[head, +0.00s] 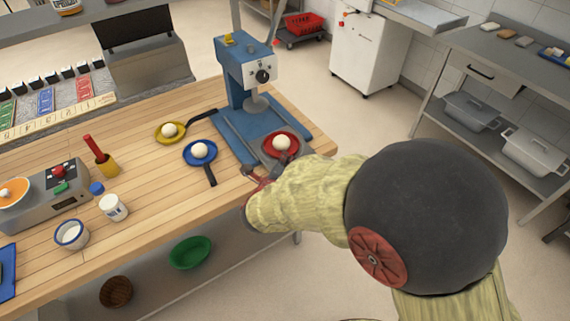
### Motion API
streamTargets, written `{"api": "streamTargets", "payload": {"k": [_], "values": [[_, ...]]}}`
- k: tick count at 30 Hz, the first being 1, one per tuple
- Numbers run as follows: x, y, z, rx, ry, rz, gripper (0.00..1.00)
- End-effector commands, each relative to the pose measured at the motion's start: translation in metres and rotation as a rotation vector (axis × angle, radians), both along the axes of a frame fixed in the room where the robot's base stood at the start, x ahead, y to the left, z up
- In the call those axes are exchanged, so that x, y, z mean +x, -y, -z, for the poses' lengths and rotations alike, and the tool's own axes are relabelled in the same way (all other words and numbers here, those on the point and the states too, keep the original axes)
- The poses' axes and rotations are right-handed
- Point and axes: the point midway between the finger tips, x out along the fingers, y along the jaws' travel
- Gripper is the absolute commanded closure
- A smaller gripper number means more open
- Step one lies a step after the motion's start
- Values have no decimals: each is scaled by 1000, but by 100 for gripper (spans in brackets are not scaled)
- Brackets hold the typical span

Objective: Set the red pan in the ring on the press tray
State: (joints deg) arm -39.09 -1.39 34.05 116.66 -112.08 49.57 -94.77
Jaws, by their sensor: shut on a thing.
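The red pan (295,152) holds a white dough ball (282,143) and is at the front right of the blue press (238,75). My gripper (256,178) is just in front of the pan, shut on it; the grip and the handle are mostly hidden by my sleeved arm. The press tray (240,141) reaches forward from the press, with the pan over or on its right front part. I cannot tell whether the pan touches the tray. The ring is not distinguishable, perhaps hidden under the pan.
A blue pan (187,157) and a yellow pan (158,136), each with a dough ball, lie left of the tray. A white bottle (113,208), a small bowl (72,236) and a grey scale-like box (50,200) stand farther left. Bare wood lies between.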

Motion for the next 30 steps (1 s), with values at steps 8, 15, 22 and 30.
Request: {"api": "streamTargets", "payload": {"k": [8, 15, 22, 30], "values": [[0, 0, 2, 0, 0, 0, 82], [0, 0, 2, 0, 0, 0, 68], [0, 0, 2, 0, 0, 0, 67], [-14, -5, -9, 1, 0, -4, 67]]}}
